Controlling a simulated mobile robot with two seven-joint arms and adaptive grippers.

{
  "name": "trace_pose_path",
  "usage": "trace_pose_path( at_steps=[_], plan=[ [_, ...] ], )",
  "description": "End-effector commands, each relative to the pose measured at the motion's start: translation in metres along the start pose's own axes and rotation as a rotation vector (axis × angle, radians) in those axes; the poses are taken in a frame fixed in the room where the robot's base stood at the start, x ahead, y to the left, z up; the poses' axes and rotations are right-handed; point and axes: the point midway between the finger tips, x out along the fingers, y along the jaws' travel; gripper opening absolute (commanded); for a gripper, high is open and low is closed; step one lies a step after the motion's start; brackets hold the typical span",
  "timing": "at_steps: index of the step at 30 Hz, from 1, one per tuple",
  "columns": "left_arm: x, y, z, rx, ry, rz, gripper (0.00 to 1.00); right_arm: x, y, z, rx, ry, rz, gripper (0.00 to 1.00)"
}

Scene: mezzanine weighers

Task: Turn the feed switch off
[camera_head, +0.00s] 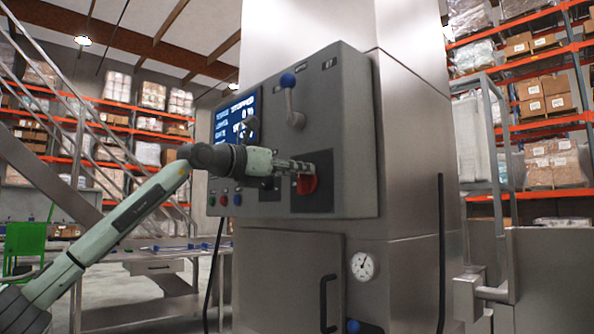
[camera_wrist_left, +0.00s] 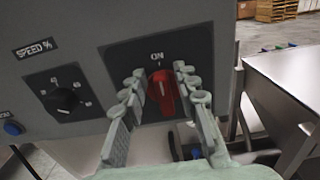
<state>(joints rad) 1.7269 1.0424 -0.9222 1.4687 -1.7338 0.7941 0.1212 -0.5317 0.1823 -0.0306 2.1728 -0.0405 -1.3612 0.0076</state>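The feed switch appears to be the red rotary knob (camera_head: 307,184) on a dark plate at the lower right of the grey control panel (camera_head: 345,130). In the left wrist view the red knob (camera_wrist_left: 162,92) sits under the word ON, its white line pointing up toward that mark. My left gripper (camera_head: 300,168) is at the knob. In the wrist view its fingers (camera_wrist_left: 160,84) stand open on either side of the knob. A gap shows at the left finger; whether the right finger touches is unclear. My right gripper is not in view.
A black speed dial (camera_wrist_left: 65,98) sits left of the knob. A blue-tipped lever (camera_head: 292,100) is above it, and a screen (camera_head: 236,116) is at the panel's left. Below are a cabinet door handle (camera_head: 327,302) and a gauge (camera_head: 362,266). A railing (camera_head: 508,190) stands right.

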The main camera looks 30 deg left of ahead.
Motion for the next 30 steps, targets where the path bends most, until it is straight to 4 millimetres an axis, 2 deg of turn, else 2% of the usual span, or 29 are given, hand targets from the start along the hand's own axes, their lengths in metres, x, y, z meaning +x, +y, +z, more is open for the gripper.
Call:
trace_pose_path(
  at_steps=[1,6,19,30],
  plan=[
    [0.0,0.0,0.0,0.0,0.0,0.0,0.2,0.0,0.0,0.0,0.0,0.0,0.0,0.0],
    [0.0,0.0,0.0,0.0,0.0,0.0,0.0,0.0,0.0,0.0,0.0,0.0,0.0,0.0],
    [0.0,0.001,-0.001,-0.047,0.001,0.0,0.0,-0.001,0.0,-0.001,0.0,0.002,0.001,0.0],
    [0.001,0.007,-0.003,-0.309,0.001,-0.001,0.0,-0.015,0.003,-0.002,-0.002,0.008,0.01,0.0]
  ],
)
